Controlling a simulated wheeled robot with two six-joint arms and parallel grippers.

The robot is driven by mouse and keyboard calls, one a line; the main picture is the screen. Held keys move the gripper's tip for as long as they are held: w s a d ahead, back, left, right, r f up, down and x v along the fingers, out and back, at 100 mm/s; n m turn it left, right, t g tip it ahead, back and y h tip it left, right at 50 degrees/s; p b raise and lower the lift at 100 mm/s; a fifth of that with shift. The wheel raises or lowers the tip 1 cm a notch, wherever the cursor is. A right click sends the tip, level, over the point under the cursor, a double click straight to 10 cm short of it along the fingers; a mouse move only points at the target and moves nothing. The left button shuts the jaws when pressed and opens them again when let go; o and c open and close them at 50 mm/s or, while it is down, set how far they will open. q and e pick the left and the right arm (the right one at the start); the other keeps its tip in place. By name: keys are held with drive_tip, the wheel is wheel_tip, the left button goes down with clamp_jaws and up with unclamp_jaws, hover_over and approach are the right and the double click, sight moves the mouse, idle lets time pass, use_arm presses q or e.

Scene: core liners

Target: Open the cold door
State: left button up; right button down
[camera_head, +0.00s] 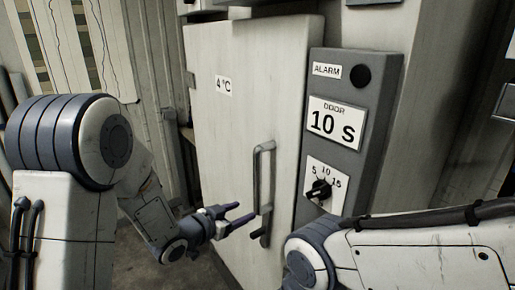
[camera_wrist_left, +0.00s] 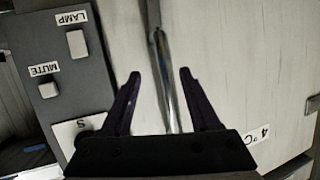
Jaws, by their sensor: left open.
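The cold door (camera_head: 225,125) is a tall pale panel with a "4 °C" label, and it looks shut, seen at an angle in the head view. Its upright grey bar handle (camera_head: 258,180) is near the right edge, beside the control panel. My left gripper (camera_head: 246,210) is open, with its dark fingers pointing at the lower part of the handle. In the left wrist view, the handle (camera_wrist_left: 166,85) shows between the two open fingers; I cannot tell whether they touch it. My right gripper is out of view.
A grey control panel (camera_head: 352,75) right of the door carries an alarm, a "DOOR 10 S" sign and a black dial (camera_head: 319,188). The wrist view shows its lamp button (camera_wrist_left: 77,43) and mute button (camera_wrist_left: 48,90). My right forearm crosses the lower right.

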sight(255, 176)
use_arm(q)
wheel_tip(255, 176, up, 7)
drive_tip(key=a+t+h+p, duration=0.2)
drive_tip(key=h+p, duration=0.1)
drive_tip(key=h, duration=0.1)
drive_tip(key=p+x, duration=0.4)
drive_tip(key=x, duration=0.5)
drive_tip(key=shift+w+d, duration=0.15)
drive_tip(key=shift+w, duration=0.15)
drive_tip(key=shift+w+d+f, duration=0.1)
drive_tip(key=shift+w+d, duration=0.1)
drive_tip(key=shift+w, duration=0.05)
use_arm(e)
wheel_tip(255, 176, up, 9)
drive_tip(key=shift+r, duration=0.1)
use_arm(q)
clamp_jaws()
